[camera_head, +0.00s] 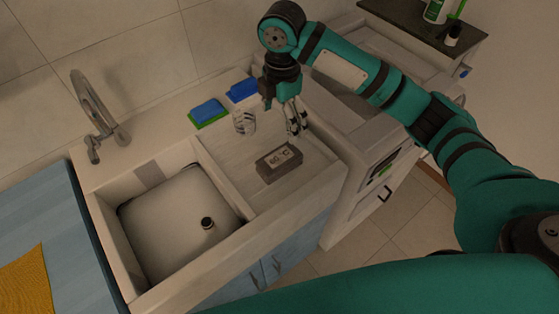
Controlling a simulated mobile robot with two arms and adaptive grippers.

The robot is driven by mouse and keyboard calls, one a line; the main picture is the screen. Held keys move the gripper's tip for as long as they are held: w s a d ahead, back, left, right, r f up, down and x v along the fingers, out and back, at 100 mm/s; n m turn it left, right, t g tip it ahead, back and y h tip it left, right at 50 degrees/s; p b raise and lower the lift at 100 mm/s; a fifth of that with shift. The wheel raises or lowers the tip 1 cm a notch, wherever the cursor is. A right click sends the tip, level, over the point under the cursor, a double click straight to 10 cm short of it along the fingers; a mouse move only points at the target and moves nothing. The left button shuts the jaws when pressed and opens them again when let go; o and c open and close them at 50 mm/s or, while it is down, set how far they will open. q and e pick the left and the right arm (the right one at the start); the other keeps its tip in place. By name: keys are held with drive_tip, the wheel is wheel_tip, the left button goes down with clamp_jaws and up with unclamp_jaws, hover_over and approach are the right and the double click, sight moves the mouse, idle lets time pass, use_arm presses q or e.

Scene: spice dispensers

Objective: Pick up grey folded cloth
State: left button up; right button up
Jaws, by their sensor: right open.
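A grey-brown, block-shaped item (279,162) with a pale printed label lies on the white drainboard right of the sink basin. It may be the grey folded cloth, but I cannot tell its material. My right gripper (297,128) points down from the teal arm, above and slightly behind this item. It is open, with nothing visible between its fingers, and appears apart from the item. My left gripper is not in view.
A clear glass (244,122) stands just left of my right gripper. A blue and green sponge (208,112) and another blue sponge (242,90) lie behind it. The sink basin (180,222) and faucet (97,112) are left. A mustard cloth (25,284) lies on the blue counter.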

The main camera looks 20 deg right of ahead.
drive_tip(key=p, duration=0.2)
approach(279, 157)
drive_tip(key=f, duration=0.5)
drive_tip(key=shift+s+d+f, duration=0.15)
drive_tip(key=shift+s+f, duration=0.05)
drive_tip(key=shift+s, duration=0.1)
drive_tip(key=f+p, duration=0.2)
drive_tip(key=f, duration=0.2)
drive_tip(key=shift+w+f, duration=0.1)
drive_tip(key=shift+w, duration=0.1)
drive_tip(key=shift+f, duration=0.55)
drive_tip(key=c, duration=1.3)
